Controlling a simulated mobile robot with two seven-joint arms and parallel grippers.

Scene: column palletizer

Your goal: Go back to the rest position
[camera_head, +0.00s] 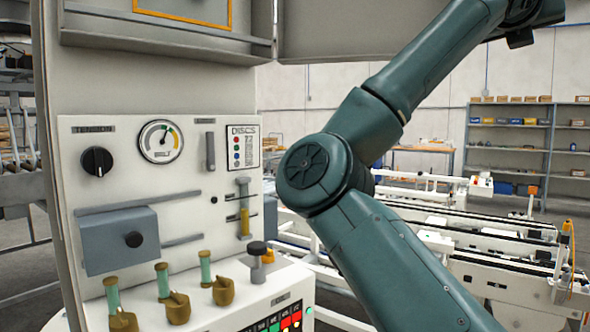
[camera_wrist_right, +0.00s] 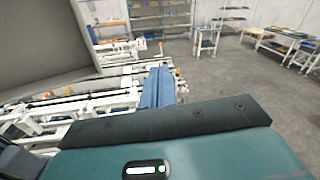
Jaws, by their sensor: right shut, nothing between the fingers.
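My right arm comes in from the lower right of the head view, bends at the elbow in front of the cabinet, and rises to the top right corner. Its gripper fingers are not clearly seen there. In the right wrist view my right gripper (camera_wrist_right: 159,76) shows as two blue fingers side by side, shut with nothing between them. They point out over the open hall, apart from any object. My left gripper is in neither view.
A control panel (camera_head: 183,208) with dial, knob, gauge and levers fills the left of the head view. A raised grey door (camera_head: 350,30) hangs above. White conveyors (camera_head: 480,235) stand behind my arm. Shelves (camera_head: 508,150) line the back wall. Open floor (camera_wrist_right: 228,85) lies right in the wrist view.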

